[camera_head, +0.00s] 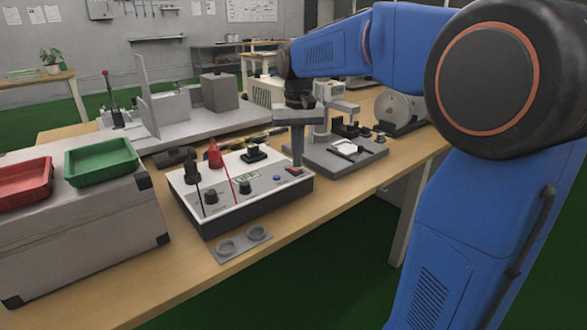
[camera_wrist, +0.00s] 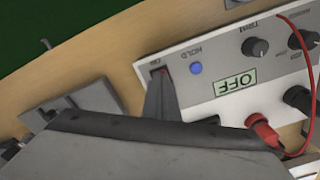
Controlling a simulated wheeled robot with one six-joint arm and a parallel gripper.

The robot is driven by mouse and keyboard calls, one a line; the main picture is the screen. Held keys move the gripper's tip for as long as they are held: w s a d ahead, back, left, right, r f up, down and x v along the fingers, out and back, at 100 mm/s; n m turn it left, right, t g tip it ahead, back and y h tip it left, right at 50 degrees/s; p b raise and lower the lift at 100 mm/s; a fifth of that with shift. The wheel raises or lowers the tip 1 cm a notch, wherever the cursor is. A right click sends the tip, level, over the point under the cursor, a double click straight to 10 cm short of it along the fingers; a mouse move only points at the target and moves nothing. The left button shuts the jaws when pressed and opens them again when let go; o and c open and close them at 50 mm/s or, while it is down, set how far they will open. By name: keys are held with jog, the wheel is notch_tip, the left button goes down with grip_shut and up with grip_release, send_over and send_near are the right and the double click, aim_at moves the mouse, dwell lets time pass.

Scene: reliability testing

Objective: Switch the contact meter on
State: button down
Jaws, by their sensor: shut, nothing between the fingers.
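The contact meter (camera_head: 240,186) is a box with a white top and dark sides on the wooden table. It also fills the right of the wrist view (camera_wrist: 222,105), upside down.
Black knobs (camera_head: 211,196) and red and black plugs with leads stand on the meter. A grey plate with two rings (camera_head: 243,243) lies in front. A grey fixture (camera_head: 335,165) stands close on the right. Green (camera_head: 101,160) and red trays sit on a case at left.

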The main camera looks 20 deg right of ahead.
aim_at(297, 170)
jog(key=shift+f, duration=0.6)
dwell(0.5)
notch_tip(297, 170, up, 7)
dwell(1.0)
dwell(0.4)
jog(key=s+f+n+t, duration=0.1)
jog(key=s+f, duration=0.4)
jog(key=s, duration=0.4)
jog(key=s+f+n+t, duration=0.1)
jog(key=s+f+t, duration=0.1)
jog(key=s+f, duration=0.4)
jog(key=s+a+f+t, duration=0.1)
jog(key=s+f, duration=0.5)
jog(key=s, duration=0.7)
jog(key=shift+s+n+t, duration=0.2)
jog(key=shift+n+t, duration=0.2)
